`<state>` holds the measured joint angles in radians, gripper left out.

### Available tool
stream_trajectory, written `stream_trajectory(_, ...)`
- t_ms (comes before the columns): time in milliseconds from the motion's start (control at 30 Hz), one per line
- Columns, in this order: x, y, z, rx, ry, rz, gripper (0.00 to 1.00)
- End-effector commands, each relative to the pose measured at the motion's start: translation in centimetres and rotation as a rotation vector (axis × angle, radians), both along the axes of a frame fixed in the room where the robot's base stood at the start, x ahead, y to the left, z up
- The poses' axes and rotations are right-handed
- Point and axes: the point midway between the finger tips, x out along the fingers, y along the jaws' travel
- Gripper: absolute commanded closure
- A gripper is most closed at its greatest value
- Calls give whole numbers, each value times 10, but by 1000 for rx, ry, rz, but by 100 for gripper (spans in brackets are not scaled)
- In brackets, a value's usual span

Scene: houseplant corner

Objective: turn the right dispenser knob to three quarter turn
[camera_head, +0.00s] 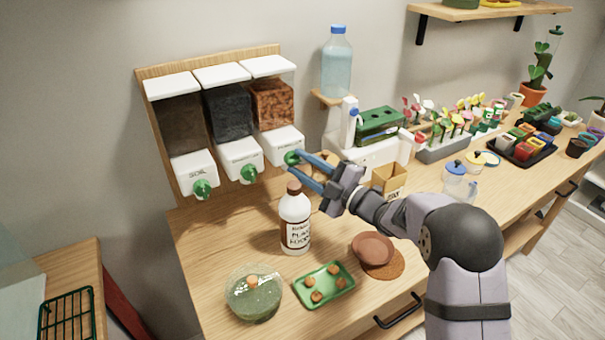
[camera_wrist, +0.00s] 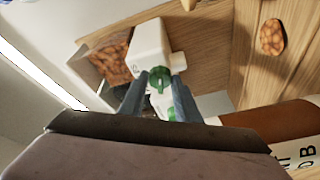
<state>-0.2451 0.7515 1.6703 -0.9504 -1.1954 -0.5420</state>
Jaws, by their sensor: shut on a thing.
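Three dispensers hang on a wooden board, each with a green knob on its white front. The right dispenser (camera_head: 278,138) holds reddish-brown chunks, and its knob (camera_head: 291,158) is between the blue fingers of my gripper (camera_head: 298,163). In the wrist view, the fingers of my gripper (camera_wrist: 160,88) are shut on the green knob (camera_wrist: 158,82), one on each side. The wrist view also shows the right dispenser's white body (camera_wrist: 150,45). How far the knob is turned cannot be told. The left knob (camera_head: 202,189) and the middle knob (camera_head: 249,173) are untouched.
A white plant food bottle (camera_head: 295,222) stands just below my gripper. A green tray (camera_head: 324,286), a glass bowl (camera_head: 253,294) and a terracotta saucer (camera_head: 373,248) sit at the front. A water bottle (camera_head: 337,65) stands on a small shelf behind.

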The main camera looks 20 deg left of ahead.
Motion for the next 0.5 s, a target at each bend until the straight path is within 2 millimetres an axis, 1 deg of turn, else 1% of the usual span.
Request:
stream_trajectory(33,0,0,-5,24,26,-1,93)
stream_trajectory(300,-1,1,-5,136,138,-1,93)
stream_trajectory(500,-1,1,-4,175,178,-1,93)
